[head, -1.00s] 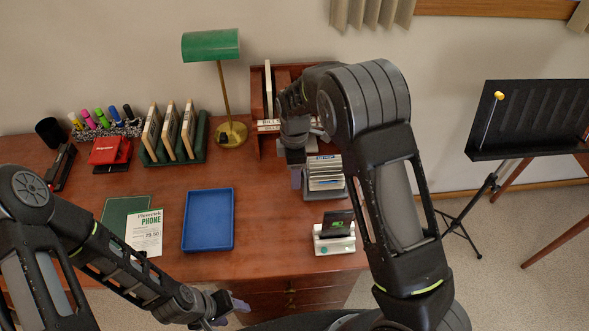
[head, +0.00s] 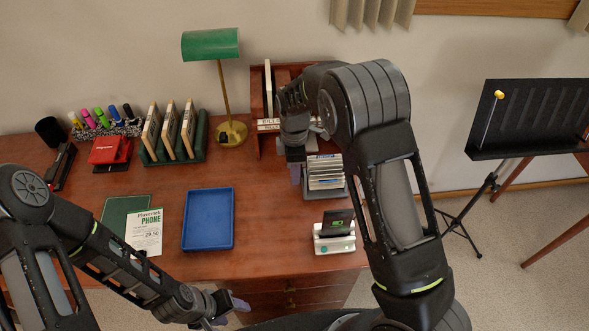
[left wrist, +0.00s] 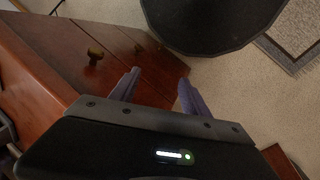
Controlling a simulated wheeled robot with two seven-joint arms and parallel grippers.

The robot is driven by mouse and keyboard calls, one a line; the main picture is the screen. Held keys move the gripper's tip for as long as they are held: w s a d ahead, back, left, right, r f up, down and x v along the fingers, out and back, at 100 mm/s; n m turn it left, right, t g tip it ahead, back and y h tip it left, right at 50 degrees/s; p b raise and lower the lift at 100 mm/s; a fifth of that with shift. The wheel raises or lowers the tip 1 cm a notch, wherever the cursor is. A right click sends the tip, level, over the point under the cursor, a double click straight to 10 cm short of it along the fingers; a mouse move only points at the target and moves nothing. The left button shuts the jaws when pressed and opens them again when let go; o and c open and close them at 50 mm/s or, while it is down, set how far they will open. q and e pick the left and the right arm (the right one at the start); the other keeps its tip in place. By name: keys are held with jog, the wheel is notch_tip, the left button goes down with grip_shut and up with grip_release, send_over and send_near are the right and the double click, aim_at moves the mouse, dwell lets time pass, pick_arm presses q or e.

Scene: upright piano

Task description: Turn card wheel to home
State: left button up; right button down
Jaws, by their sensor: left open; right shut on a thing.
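The card wheel (head: 325,174) is a grey stand full of white cards at the right of the desk, in front of the wooden file rack. My right gripper (head: 296,174) points down at the wheel's left side. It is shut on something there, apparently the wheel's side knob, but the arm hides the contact. My left gripper (head: 240,304) is open and empty beyond the desk's front edge. In the left wrist view its two fingers (left wrist: 158,88) are apart, with nothing between them.
A white device with a dark screen (head: 335,232) stands in front of the card wheel. A blue tray (head: 208,220) and a phone card (head: 145,232) lie further left. A green lamp (head: 211,45) stands behind. A drawer knob (left wrist: 95,55) is near my left gripper.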

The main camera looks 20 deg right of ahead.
jog(key=g, duration=0.1)
jog(key=g+b, duration=0.1)
jog(key=g, duration=0.1)
jog(key=shift+w+f+y, duration=0.2)
jog(key=shift+w+y, duration=0.2)
jog(key=shift+r+g+b, duration=0.15)
jog(key=shift+g+b, duration=0.15)
jog(key=shift+g, duration=0.2)
jog(key=c, duration=1)
grip_release()
jog(key=shift+r, duration=0.1)
